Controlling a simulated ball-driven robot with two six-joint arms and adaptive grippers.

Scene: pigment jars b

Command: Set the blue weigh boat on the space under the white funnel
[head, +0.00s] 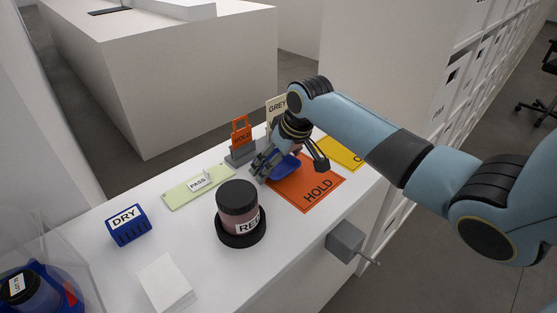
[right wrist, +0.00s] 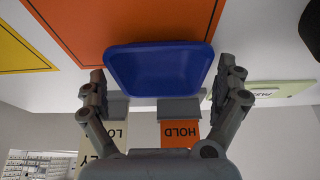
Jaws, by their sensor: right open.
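The blue weigh boat (head: 285,169) is a shallow blue tray at the orange HOLD mat (head: 318,192), partly hidden by my right gripper. In the right wrist view, the weigh boat (right wrist: 160,70) appears over the orange mat. My right gripper (head: 290,168) comes down over it, open. In the right wrist view its fingers (right wrist: 163,74) stand on either side of the weigh boat, apart, with no clear grip on it. I cannot tell whether either finger touches it. I see no white funnel in either view. My left gripper is not in view.
A dark-lidded red-labelled jar (head: 238,205) stands on a black base. Nearby are a green PASS mat (head: 183,196), an orange HOLD sign (head: 241,135), a yellow mat (head: 343,153), a blue DRY block (head: 128,225) and a white block (head: 165,283). A clear container is at lower left.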

